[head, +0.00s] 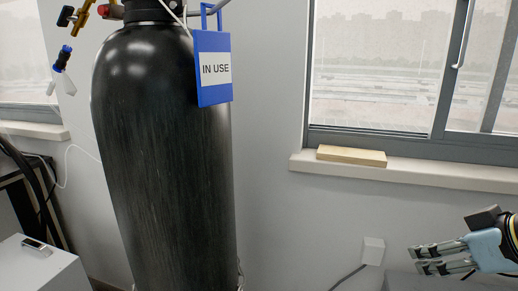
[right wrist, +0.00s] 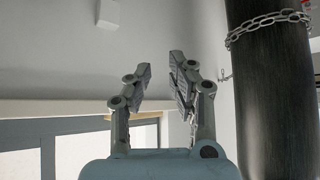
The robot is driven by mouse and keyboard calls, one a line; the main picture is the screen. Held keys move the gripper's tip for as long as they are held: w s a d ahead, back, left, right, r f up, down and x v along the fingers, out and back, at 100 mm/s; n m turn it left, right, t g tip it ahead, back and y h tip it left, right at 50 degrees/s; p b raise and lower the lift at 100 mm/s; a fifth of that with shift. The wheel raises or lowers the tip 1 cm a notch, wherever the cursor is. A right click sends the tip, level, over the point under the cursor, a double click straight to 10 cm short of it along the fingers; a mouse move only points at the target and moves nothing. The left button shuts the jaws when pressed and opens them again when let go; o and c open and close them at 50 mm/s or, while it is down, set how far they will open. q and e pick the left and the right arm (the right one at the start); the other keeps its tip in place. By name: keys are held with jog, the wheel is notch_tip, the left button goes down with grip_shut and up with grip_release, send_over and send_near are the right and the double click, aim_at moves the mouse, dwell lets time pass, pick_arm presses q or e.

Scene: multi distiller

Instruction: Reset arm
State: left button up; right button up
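My right gripper (head: 417,259) is at the lower right of the head view, its fingers pointing left. It is in front of the wall, below the right window sill, well apart from the gas cylinder. In the right wrist view the two fingers (right wrist: 161,72) stand apart with an empty gap between them, so it is open and holds nothing. My left gripper is in neither view.
A tall black gas cylinder (head: 165,150) with a blue "IN USE" tag (head: 213,88) stands left of centre. A chain (right wrist: 265,24) circles it in the right wrist view. A yellowish block (head: 351,156) lies on the window sill (head: 440,175). A grey box (head: 40,268) is at lower left.

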jog(key=s+a+f+m+g+h, duration=0.1)
jog(key=s+f+m+g+h, duration=0.15)
jog(key=s, duration=0.85)
jog(key=s+f+m+g+h, duration=0.2)
jog(key=s+f, duration=0.2)
jog(key=s, duration=0.8)
notch_tip(320, 180, down, 24)
jog(key=d+g, duration=0.1)
jog(key=d, duration=0.1)
jog(key=s+d+f+g, duration=0.1)
jog(key=s+f, duration=1.6)
jog(key=s, duration=0.3)
jog(key=shift+d+f, duration=0.2)
jog(key=shift+f, duration=0.1)
jog(key=shift+g, duration=0.25)
jog(key=shift+w, duration=0.1)
